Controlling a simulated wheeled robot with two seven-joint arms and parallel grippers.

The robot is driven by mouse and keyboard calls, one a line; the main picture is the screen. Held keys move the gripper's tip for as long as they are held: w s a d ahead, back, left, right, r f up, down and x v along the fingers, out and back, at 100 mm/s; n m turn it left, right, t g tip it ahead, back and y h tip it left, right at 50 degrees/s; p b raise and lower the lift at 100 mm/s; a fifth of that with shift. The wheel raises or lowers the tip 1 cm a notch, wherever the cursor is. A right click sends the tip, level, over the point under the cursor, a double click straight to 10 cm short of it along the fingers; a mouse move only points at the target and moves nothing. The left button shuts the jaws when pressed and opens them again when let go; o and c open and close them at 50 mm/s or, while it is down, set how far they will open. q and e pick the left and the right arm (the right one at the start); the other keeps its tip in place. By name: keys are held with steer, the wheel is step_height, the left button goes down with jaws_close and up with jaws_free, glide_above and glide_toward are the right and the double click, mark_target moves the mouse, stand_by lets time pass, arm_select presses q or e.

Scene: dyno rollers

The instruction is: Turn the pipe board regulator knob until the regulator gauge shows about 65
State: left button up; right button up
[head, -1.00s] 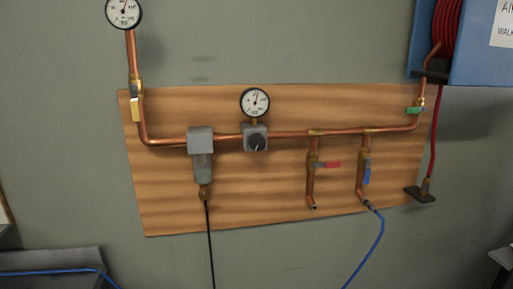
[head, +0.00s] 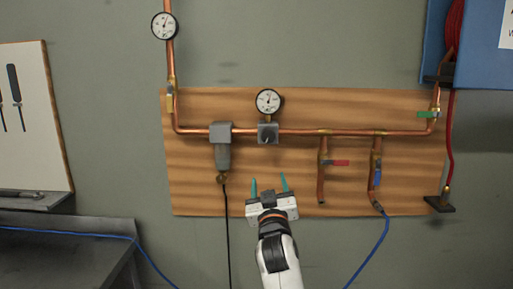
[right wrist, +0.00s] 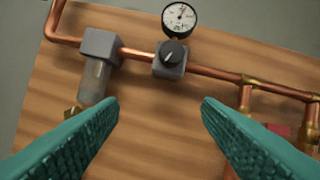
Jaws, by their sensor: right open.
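The regulator is a grey block with a dark round knob (head: 267,139) on the copper pipe of the wooden board (head: 300,200). The knob shows larger in the right wrist view (right wrist: 173,53), with a pale pointer line on it. The round white regulator gauge (head: 268,102) sits just above it and shows in the right wrist view too (right wrist: 180,19). Its needle points roughly upward; the reading is too small to tell. My right gripper (head: 269,184) is open and empty, below the knob and apart from it. Its teal fingers flank the lower wrist view. My left gripper is not in view.
A grey filter (head: 222,150) hangs left of the regulator. A red-handled valve (head: 336,162) and a blue-handled valve (head: 377,177) are to the right. A second gauge (head: 165,26) is at upper left. A black hose (head: 228,240) and a blue hose (head: 370,252) hang below.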

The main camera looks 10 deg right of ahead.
glide_toward(269, 138)
steer(key=shift+m+t+h, duration=0.3)
steer(key=shift+h, duration=0.1)
steer(key=x, duration=0.2)
steer(key=p+x, duration=0.1)
steer(key=x, duration=0.2)
steer(key=p+x, duration=0.1)
steer(key=x, duration=0.1)
steer(key=shift+w+a+f, duration=0.2)
steer(key=shift+w, duration=0.15)
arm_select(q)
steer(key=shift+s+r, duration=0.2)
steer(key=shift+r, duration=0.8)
arm_select(e)
steer(key=shift+w+d+r, duration=0.15)
steer(key=shift+w+r, duration=0.05)
steer(key=shift+w, duration=0.4)
